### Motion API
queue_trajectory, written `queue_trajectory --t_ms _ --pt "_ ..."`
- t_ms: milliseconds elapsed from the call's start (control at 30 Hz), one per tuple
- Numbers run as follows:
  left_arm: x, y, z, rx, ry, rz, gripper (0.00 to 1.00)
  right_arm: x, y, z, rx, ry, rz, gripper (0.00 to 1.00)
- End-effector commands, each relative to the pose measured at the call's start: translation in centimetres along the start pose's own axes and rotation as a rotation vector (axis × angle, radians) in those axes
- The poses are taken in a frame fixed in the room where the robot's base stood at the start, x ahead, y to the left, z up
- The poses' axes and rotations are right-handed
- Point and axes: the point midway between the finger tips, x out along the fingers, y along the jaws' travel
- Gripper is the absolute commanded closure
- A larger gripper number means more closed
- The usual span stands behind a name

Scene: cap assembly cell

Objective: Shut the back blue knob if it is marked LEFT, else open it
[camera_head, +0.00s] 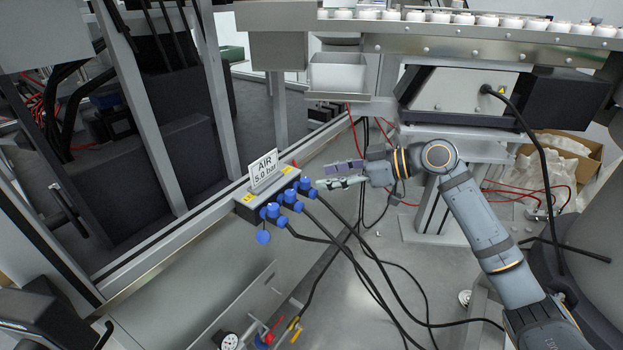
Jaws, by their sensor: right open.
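A dark valve block (262,203) on the grey frame rail carries a row of blue knobs with black hoses running off to the lower right. The back blue knob (305,186) is at the row's far right end. The middle knob (290,198) and front knob (271,212) sit nearer. Small yellow labels (249,197) lie on the block's top; their lettering is too small to read. My right gripper (322,176) is open and empty, its fingertips pointing left just right of the back knob. A small gap seems to show between them. My left gripper is not in view.
An upright sign (264,170) reading AIR 5.0 bar stands on the block. Black hoses (375,262) cross the space below my right arm. A conveyor with white caps (480,20) runs along the top.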

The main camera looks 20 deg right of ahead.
Motion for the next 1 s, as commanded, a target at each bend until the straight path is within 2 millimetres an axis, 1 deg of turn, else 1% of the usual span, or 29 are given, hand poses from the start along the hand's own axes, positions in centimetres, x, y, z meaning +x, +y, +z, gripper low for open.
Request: queue_trajectory --t_ms 33,100,300,433,700,1000 --pt "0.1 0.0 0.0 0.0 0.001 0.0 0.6 0.9 -0.1 -0.1 0.001 0.008 -0.003 0.52" --pt "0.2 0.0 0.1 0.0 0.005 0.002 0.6 2.1 -0.1 -0.1 0.001 0.008 -0.003 0.52" --pt "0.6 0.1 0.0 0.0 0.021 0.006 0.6 4.5 0.0 0.0 0.001 0.004 -0.001 0.52" --pt "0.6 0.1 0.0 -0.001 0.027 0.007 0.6 5.2 0.0 0.0 0.001 0.0 -0.001 0.52" --pt "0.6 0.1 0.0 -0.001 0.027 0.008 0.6 5.3 0.0 0.0 0.0 -0.001 0.001 0.52" --pt "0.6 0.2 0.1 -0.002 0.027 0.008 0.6 5.3 0.0 0.0 0.0 -0.001 0.001 0.93"
